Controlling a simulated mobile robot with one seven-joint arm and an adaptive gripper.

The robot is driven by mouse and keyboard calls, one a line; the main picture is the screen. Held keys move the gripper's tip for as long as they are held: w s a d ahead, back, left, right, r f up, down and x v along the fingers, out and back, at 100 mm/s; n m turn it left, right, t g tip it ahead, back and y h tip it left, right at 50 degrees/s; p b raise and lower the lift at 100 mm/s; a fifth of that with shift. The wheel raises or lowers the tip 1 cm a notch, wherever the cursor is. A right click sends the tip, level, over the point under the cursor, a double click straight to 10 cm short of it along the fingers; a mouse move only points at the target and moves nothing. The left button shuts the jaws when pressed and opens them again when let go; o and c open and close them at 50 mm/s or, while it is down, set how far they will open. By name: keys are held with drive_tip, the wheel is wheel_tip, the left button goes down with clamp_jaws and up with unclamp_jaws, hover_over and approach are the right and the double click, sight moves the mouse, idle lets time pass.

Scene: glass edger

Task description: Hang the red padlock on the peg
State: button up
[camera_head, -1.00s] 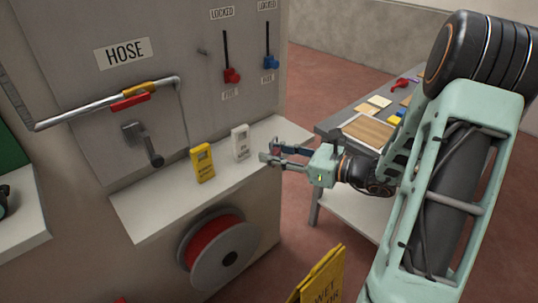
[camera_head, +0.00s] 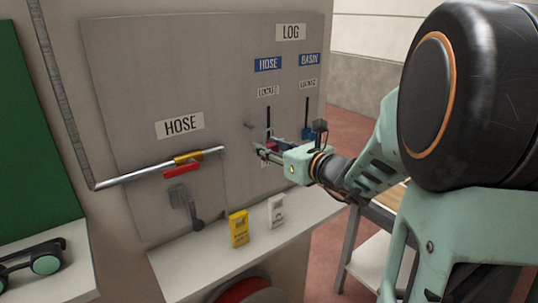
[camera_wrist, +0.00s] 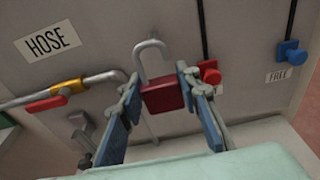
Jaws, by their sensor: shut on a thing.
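The red padlock (camera_wrist: 162,95) is between my gripper's fingertips in the wrist view, with its grey shackle (camera_wrist: 150,46) pointing up. The shackle looks open, its right leg ending above the body. My gripper (camera_wrist: 160,88) is shut on the padlock's body. In the head view, my gripper (camera_head: 262,150) is in front of the grey panel, below and slightly right of the small peg (camera_head: 249,124). A gap shows between peg and fingers there. The padlock is hard to make out in the head view. I cannot pick out the peg in the wrist view.
A shelf (camera_head: 185,262) below holds a yellow tag (camera_head: 239,228) and a white tag (camera_head: 276,210). Left of the gripper is a pipe (camera_head: 130,176) with a red-handled valve (camera_head: 181,169). A blue slider knob (camera_wrist: 291,54) is to the right, beside a red one (camera_wrist: 209,72).

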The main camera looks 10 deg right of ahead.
sight(245, 137)
drive_tip(key=shift+r+x, duration=0.15)
drive_tip(key=shift+x, duration=1.95)
drive_tip(key=shift+r+x, duration=0.15)
drive_tip(key=shift+x, duration=1.9)
drive_tip(key=shift+w+a+f, duration=0.15)
drive_tip(key=shift+a+b, duration=0.1)
drive_tip(key=shift+b, duration=0.4)
drive_tip(key=shift+a+r, duration=0.15)
drive_tip(key=shift+r, duration=0.2)
drive_tip(key=o, duration=1)
drive_tip(key=shift+w, duration=0.1)
drive_tip(key=shift+o, duration=1.4)
drive_tip(key=shift+w+a+f, duration=0.15)
drive_tip(key=shift+w+f, duration=0.25)
drive_tip(key=shift+s+f, duration=0.1)
drive_tip(key=shift+f, duration=0.05)
